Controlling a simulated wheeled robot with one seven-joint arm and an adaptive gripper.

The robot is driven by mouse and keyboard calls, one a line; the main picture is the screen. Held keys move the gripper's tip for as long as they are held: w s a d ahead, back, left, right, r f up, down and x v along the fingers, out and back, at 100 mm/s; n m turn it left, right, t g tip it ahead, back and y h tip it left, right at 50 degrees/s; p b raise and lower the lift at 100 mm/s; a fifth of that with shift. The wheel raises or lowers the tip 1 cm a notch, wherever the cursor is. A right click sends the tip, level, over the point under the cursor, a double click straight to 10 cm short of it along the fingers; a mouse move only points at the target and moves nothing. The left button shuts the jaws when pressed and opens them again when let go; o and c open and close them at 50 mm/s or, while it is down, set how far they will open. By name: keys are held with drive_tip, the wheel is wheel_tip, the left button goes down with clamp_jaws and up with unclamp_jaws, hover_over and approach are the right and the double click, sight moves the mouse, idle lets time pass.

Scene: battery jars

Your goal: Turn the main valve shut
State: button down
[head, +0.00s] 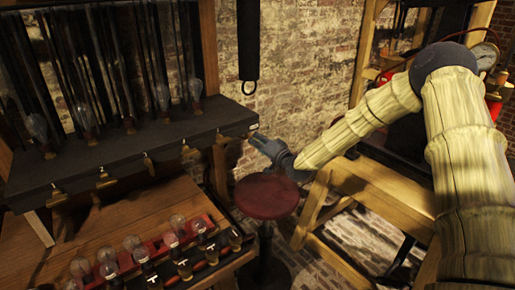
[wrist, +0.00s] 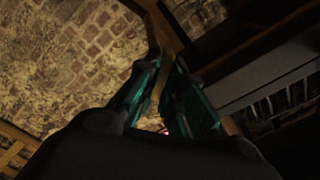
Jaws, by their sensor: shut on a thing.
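My gripper (head: 258,139) reaches in from the right, its fingers at the right end of the dark shelf (head: 150,152). In the wrist view, its teal fingers (wrist: 167,62) are closed together on a narrow brownish piece (wrist: 157,88). This looks like the handle of the main valve, but it is dark and mostly hidden by the fingers. I cannot tell how far it is turned. Several small brass taps (head: 105,178) line the shelf's front edge.
Glass bulbs (head: 162,97) stand on the shelf, with more in a red rack (head: 172,253) below. A red round stool (head: 267,196) stands under my gripper. A wooden frame (head: 370,185) is at right, with a pressure gauge (head: 486,57) behind my arm. A black tube (head: 248,40) hangs above.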

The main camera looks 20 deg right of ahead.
drive_tip(key=shift+d+f+m+b, duration=0.1)
drive_tip(key=shift+f+m+b, duration=0.05)
drive_tip(key=shift+m+b, duration=1.55)
drive_tip(key=shift+d+f+m+b, duration=0.1)
drive_tip(key=shift+m+b, duration=1.35)
drive_tip(key=shift+m, duration=0.45)
drive_tip(key=c, duration=1.5)
unclamp_jaws()
drive_tip(key=shift+c, duration=0.2)
drive_tip(key=shift+a, duration=0.1)
drive_tip(key=v, duration=1.2)
